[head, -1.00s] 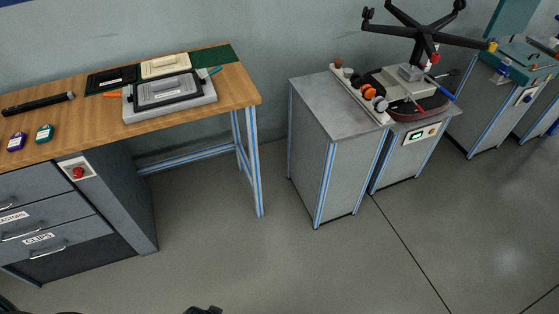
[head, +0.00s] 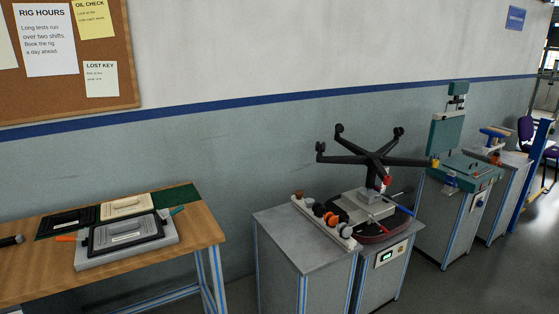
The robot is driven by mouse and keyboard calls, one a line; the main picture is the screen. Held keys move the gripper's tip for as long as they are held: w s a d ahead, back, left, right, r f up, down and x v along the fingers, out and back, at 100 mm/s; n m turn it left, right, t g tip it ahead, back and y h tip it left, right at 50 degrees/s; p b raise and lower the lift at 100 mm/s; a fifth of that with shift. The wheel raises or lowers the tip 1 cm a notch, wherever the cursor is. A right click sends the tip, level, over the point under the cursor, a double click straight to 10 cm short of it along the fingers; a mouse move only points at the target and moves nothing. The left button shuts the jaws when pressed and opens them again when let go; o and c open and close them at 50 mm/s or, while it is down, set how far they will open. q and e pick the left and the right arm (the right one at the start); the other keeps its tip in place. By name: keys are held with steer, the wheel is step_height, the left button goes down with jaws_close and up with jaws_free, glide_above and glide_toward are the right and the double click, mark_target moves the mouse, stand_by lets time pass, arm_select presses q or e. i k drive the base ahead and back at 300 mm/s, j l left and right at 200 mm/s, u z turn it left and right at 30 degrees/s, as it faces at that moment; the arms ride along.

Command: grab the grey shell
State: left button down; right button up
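On the wooden bench (head: 205,232) at the lower left lies a thick light-grey block (head: 150,256). A dark frame with a grey ribbed panel (head: 124,235) in its middle sits on top of it. This panel looks like the grey shell, but I cannot tell its exact outline. Behind it a black shell (head: 55,224) and a cream shell (head: 125,206) lie side by side, next to a dark green mat (head: 181,195). Neither of my grippers is in view.
An orange-handled tool (head: 65,239) is left of the grey block. Right of the bench, past a gap, a grey cabinet (head: 285,225) holds a rail of casters (head: 318,215). An upturned black chair base (head: 368,160) stands beyond. A green machine (head: 470,168) is farther right.

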mark_target(118, 233)
steer(key=j+z, duration=0.3)
steer(key=j, duration=0.85)
steer(key=j+z, duration=0.3)
steer(key=j, duration=0.85)
